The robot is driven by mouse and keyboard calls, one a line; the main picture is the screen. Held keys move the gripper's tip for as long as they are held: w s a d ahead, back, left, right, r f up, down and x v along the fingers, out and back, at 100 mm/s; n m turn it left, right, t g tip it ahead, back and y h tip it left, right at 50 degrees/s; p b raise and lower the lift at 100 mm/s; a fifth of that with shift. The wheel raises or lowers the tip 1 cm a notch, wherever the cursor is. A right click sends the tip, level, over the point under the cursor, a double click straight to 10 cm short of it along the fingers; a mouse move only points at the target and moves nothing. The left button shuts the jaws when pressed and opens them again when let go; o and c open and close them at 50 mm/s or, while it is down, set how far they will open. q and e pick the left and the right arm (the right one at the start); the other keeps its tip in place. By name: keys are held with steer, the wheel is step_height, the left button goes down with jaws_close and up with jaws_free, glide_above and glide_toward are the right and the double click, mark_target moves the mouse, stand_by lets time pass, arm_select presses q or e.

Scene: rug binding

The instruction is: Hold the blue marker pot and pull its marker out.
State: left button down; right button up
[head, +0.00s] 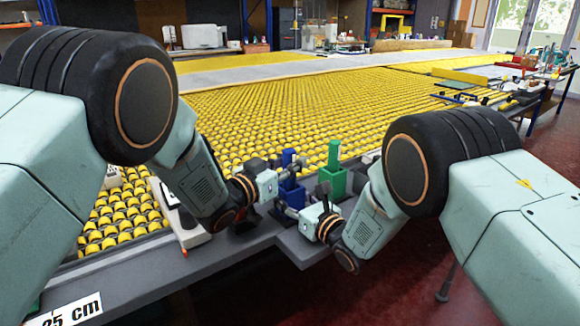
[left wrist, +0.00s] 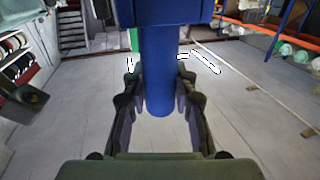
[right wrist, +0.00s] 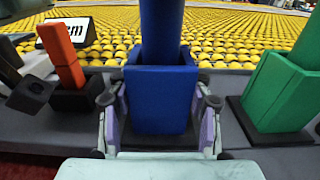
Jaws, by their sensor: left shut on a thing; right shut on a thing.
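The blue marker pot (right wrist: 160,100) stands upright on the grey bench edge, and my right gripper (right wrist: 162,106) is shut around its sides. The thick blue marker (right wrist: 161,30) rises upright from the pot's mouth, its lower part hidden inside. In the head view the marker (head: 288,157) shows above the pot (head: 293,192). My left gripper (head: 280,178) comes in from the left, above the right one (head: 300,211). In the left wrist view my left gripper (left wrist: 160,76) is shut on the marker (left wrist: 160,65). A blue block, seemingly the pot, fills that view's top edge.
A green pot (right wrist: 285,95) with a green marker (head: 334,155) stands right of the blue one. Yellow rollers (head: 290,110) cover the bench behind. Red floor lies at the front right.

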mark_target(290, 150)
arm_select(q)
steer(key=shift+r, duration=3.55)
arm_select(e)
steer(key=o, duration=1.4)
steer(key=shift+v, duration=3.75)
steer(key=x, duration=0.7)
steer(key=shift+w+a, duration=0.1)
arm_select(q)
steer(key=shift+f, duration=0.8)
arm_select(e)
steer(key=shift+w, duration=0.15)
